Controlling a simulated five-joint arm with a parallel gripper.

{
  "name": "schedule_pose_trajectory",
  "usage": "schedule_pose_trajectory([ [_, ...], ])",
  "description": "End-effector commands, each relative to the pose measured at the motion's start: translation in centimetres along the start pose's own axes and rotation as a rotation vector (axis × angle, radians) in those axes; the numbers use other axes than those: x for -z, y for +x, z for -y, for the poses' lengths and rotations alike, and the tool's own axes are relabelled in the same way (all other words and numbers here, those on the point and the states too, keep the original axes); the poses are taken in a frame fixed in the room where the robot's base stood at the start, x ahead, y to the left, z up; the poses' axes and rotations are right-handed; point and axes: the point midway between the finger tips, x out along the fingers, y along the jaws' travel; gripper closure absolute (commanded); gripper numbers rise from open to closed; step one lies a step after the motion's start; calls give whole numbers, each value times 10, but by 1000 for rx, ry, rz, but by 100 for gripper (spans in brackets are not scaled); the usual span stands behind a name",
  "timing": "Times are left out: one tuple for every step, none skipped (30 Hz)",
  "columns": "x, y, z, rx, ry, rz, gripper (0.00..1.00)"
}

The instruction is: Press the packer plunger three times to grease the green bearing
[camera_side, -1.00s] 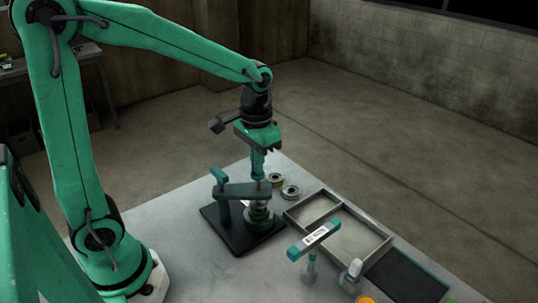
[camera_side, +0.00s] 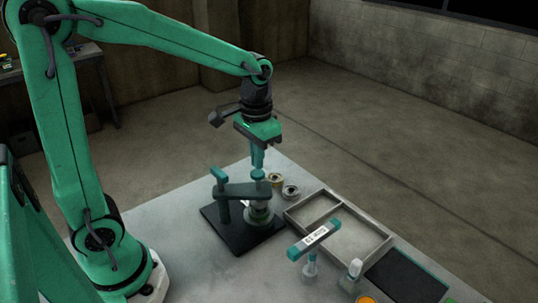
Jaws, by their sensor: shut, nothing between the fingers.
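The packer stands on a black base plate (camera_side: 222,232) on the table, with a dark green crossbar (camera_side: 235,191) on a post. Its plunger (camera_side: 258,174) has a teal cap and stands up above the right end of the crossbar. My gripper (camera_side: 257,163) is shut and empty, pointing down just above the plunger cap. Whether the fingertips touch the cap cannot be told. A round greenish-grey stack (camera_side: 259,215) sits under the plunger on the base plate; the green bearing seems to be in it, partly hidden by the crossbar.
Two loose bearing rings, one brassy (camera_side: 276,180) and one grey (camera_side: 291,192), lie behind the packer. An empty divided tray (camera_side: 382,249) is to the right. A labelled teal-ended bar on a stand (camera_side: 315,238), a small bottle (camera_side: 352,275) and a dark mat (camera_side: 407,278) are nearer.

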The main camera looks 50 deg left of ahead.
Motion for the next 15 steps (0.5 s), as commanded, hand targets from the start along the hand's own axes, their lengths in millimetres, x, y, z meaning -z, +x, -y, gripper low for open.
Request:
schedule_pose_trajectory([
  [0,0,0,0,0,0,100],
  [0,0,0,0,0,0,100],
  [0,1,0,0,0,1,100],
  [0,1,0,0,0,1,100],
  [0,2,0,0,0,1,100],
  [0,3,0,0,0,1,100],
  [0,4,0,0,0,2,100],
  [0,4,0,0,0,2,100],
  [0,5,0,0,0,2,100],
  [0,6,0,0,0,2,100],
  [0,7,0,0,0,1,100],
  [0,8,0,0,0,1,100],
  [0,9,0,0,0,0,100],
  [0,10,0,0,0,0,100],
  [0,11,0,0,0,0,100],
])
